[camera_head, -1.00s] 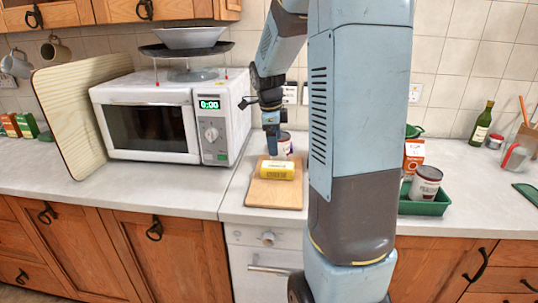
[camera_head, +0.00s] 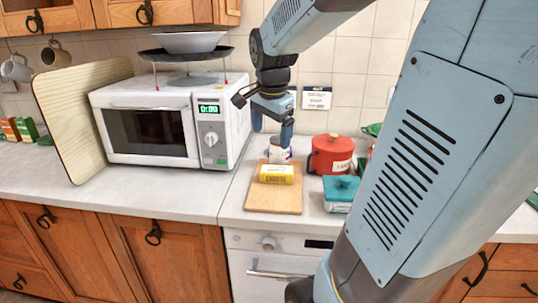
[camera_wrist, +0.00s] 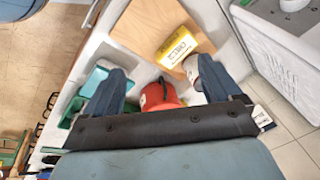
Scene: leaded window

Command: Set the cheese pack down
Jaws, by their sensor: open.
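The yellow cheese pack (camera_head: 276,174) lies flat on the wooden board (camera_head: 273,201) on the counter, near the board's far part. In the wrist view the pack (camera_wrist: 178,46) also rests on the board (camera_wrist: 137,27), apart from my fingers. My gripper (camera_head: 271,122) is above and behind the pack, raised clear of it, pointing down. In the wrist view my gripper (camera_wrist: 162,85) has its two fingers wide apart with nothing held between them.
A white microwave (camera_head: 221,127) stands left of the board, with a pan and bowl on top. A can (camera_head: 279,154) stands behind the board. A red canister (camera_head: 331,155) and a teal box (camera_head: 340,190) stand to its right. My arm hides the right counter.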

